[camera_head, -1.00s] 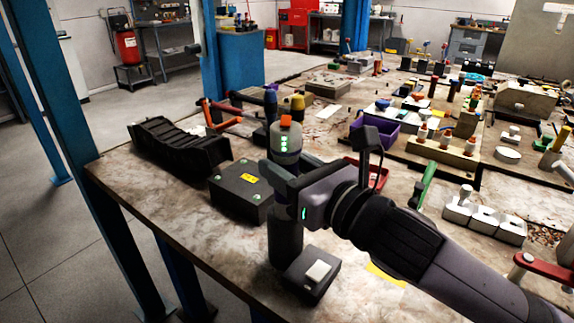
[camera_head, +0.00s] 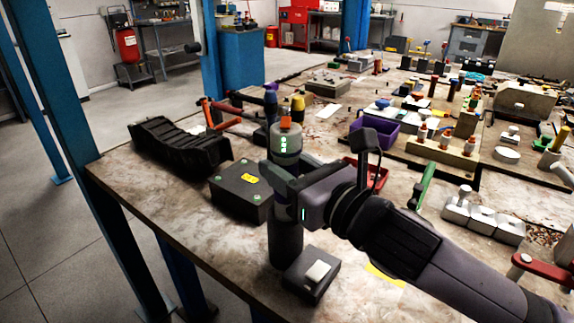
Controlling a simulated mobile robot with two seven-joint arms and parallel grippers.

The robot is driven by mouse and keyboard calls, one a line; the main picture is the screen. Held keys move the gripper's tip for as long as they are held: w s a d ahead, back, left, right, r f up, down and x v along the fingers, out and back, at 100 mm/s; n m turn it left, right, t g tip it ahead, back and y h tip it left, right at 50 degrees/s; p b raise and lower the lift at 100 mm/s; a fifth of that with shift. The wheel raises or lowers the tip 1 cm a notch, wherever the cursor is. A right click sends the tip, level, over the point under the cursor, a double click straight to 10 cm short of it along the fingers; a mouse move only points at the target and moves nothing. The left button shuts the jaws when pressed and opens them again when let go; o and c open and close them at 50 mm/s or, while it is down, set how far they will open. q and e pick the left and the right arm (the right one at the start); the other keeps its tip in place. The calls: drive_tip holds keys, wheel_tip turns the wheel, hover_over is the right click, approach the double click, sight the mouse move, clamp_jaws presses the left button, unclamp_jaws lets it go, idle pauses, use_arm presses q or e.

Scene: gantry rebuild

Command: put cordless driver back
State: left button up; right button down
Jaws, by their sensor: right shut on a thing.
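The cordless driver appears to be the upright dark cylinder (camera_head: 286,243) with a grey-green head, green lights and an orange tip. My right gripper (camera_head: 284,188) is shut around its middle, coming in from the right. The driver's lower end is beside a small dark block with a white pad (camera_head: 317,271); I cannot tell whether it touches the bench or the block. My left gripper is not in view.
A black box with a yellow label (camera_head: 241,191) is close to the left of the driver. A black ribbed tray (camera_head: 178,147) lies farther left. Coloured handles (camera_head: 297,108) stand behind. The bench (camera_head: 185,215) is bare toward its front left edge.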

drive_tip(key=shift+f+b, duration=0.55)
drive_tip(key=shift+f, duration=0.3)
idle(0.7)
drive_tip(key=c, duration=0.5)
unclamp_jaws()
drive_tip(key=shift+f, duration=0.15)
drive_tip(key=v, duration=0.7)
drive_tip(key=shift+s, duration=0.1)
